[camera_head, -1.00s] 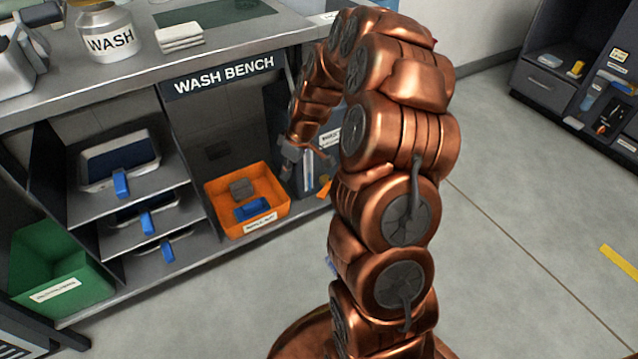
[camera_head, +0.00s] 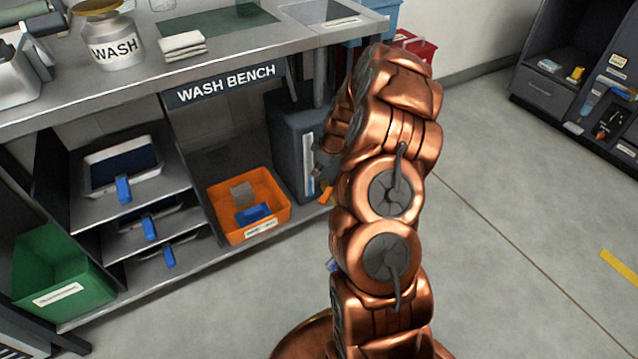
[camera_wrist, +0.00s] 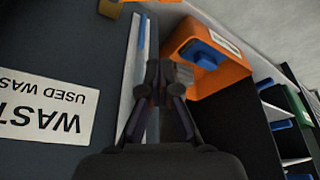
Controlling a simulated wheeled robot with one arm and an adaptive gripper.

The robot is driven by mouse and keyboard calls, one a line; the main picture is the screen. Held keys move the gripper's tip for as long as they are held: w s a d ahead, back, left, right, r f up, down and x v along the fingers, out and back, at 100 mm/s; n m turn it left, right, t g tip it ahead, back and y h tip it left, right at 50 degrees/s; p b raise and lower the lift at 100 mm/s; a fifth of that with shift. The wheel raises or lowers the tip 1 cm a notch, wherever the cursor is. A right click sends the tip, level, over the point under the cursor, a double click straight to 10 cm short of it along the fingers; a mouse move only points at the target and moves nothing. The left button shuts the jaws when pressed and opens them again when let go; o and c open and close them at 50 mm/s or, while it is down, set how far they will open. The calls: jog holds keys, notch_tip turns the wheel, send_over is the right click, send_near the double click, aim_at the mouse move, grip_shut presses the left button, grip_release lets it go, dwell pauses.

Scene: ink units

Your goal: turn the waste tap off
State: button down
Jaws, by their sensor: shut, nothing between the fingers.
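The dark grey waste container (camera_head: 290,143) stands under the right end of the wash bench. Its upside-down label starting "WAST" (camera_wrist: 45,108) fills the left of the wrist view. A small orange piece (camera_head: 327,194), apparently the waste tap's handle, shows low at the container's right. A yellow-brown piece (camera_wrist: 108,7) at the top edge of the wrist view may be the same part. My gripper (camera_wrist: 166,72) is shut and empty, in front of a pale strip with a blue line (camera_wrist: 141,45). In the head view my arm mostly hides the gripper and tap body.
An orange bin (camera_head: 222,217) with grey and blue items sits left of the container; it also shows close to the gripper in the wrist view (camera_wrist: 215,75). Shelves with blue-handled trays (camera_head: 125,188) and a green bin (camera_head: 55,268) are farther left.

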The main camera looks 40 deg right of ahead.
aim_at(327, 194)
jog(key=b+x, duration=0.3)
jog(key=x, duration=0.7)
jog(key=shift+s+d+r+b, duration=0.1)
jog(key=shift+s+d, duration=0.2)
jog(key=shift+s, duration=0.3)
jog(key=shift+s+d+r+b, duration=0.1)
jog(key=shift+s+d, duration=0.25)
jog(key=shift+s, duration=0.3)
jog(key=shift+s+d+b, duration=0.1)
jog(key=shift+s+d, duration=0.2)
jog(key=shift+s, duration=0.3)
jog(key=shift+a+f+b, duration=0.1)
jog(key=shift+f+b, duration=0.05)
jog(key=shift+b, duration=0.3)
